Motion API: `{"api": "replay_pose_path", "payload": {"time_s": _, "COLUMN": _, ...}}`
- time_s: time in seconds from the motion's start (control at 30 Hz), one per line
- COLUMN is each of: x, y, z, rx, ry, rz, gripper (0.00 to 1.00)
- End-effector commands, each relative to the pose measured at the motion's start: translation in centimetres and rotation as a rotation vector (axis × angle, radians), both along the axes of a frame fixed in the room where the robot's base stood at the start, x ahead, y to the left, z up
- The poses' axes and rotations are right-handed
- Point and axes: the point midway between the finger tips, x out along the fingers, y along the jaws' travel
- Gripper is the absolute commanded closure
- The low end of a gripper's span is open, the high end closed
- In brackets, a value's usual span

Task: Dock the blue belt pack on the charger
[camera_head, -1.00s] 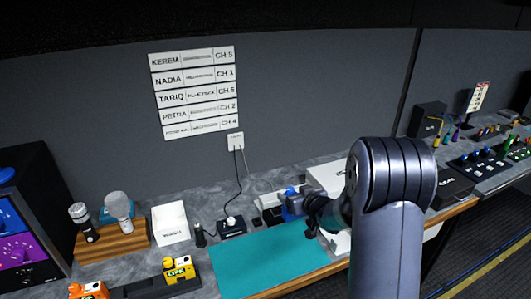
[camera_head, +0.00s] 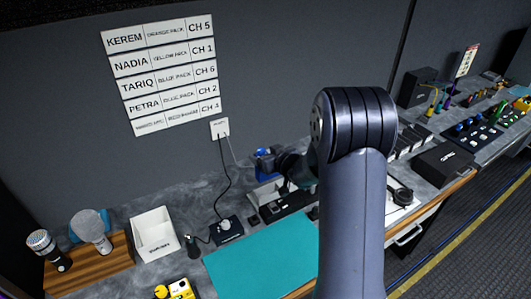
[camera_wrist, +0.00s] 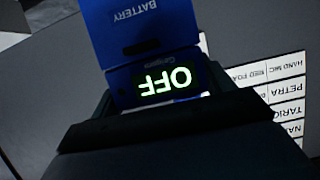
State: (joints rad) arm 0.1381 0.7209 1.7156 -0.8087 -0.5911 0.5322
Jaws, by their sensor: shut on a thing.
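The blue belt pack (camera_wrist: 150,45) fills the top middle of the wrist view. It reads BATTERY, and its lit green display reads OFF, upside down in that view. My gripper (camera_wrist: 155,118) is shut on it. In the head view the blue pack (camera_head: 265,161) is raised near the wall, just left of my gripper (camera_head: 282,170), which is partly hidden by my arm. A long dark slotted unit (camera_head: 288,205) lies on the counter below the pack; I cannot tell for sure whether it is the charger.
A small black box (camera_head: 227,230) is cabled to the wall outlet (camera_head: 219,128). A teal mat (camera_head: 262,260) lies bare in front. A white bin (camera_head: 153,233), microphones on a wooden stand (camera_head: 88,265) and a yellow pack (camera_head: 180,290) are at left. A black case (camera_head: 442,160) stands at right.

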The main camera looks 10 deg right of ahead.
Motion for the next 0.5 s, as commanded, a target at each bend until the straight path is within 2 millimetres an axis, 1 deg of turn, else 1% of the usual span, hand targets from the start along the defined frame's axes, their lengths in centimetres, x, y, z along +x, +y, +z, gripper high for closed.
{"api": "replay_pose_path", "payload": {"time_s": 0.13, "x": 0.0, "y": 0.0, "z": 0.1, "rx": -0.004, "ry": 0.0, "rz": -0.001, "gripper": 0.52}}
{"api": "replay_pose_path", "payload": {"time_s": 0.27, "x": -0.1, "y": 0.0, "z": -0.4, "rx": -0.004, "ry": 0.001, "rz": -0.002, "gripper": 0.52}}
{"api": "replay_pose_path", "payload": {"time_s": 0.5, "x": 0.0, "y": 0.0, "z": -2.3, "rx": -0.004, "ry": 0.001, "rz": -0.002, "gripper": 0.52}}
